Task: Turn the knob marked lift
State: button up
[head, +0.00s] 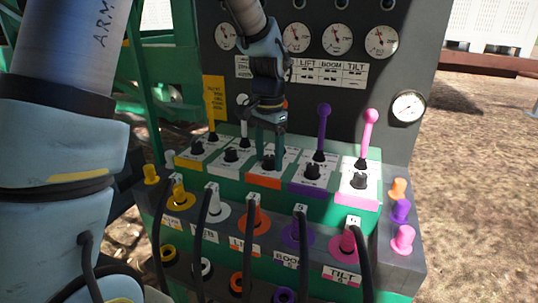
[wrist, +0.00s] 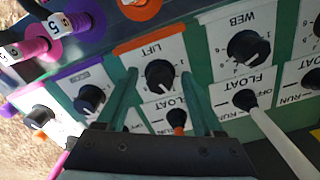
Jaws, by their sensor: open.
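The lift knob is a small black dial on a white plate with an orange edge, in the middle of the knob row; it shows in the head view (head: 268,162) and in the wrist view (wrist: 160,74), under the upside-down word LIFT. My gripper (head: 270,152) is open and points down at this knob. In the wrist view its two green fingers (wrist: 159,82) stand on either side of the knob, with a gap visible on both sides. The orange lever (wrist: 178,120) behind the knob is mostly hidden by my gripper in the head view.
Neighbouring knobs are the boom knob (head: 312,172), the tilt knob (head: 359,181) and the web knob (wrist: 249,46). Purple (head: 323,130), pink (head: 368,135) and white (wrist: 280,140) levers rise close by. Coloured hose fittings line the front. Gauges (head: 338,39) sit on the back panel.

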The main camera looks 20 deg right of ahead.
grip_shut()
dwell(0.5)
jog(key=m+p, duration=0.1)
jog(key=m, duration=0.2)
jog(key=shift+r+m, duration=0.15)
jog(key=shift+m, duration=0.15)
jog(key=shift+m+p, duration=1.1)
jog(key=shift+m, duration=0.9)
grip_release()
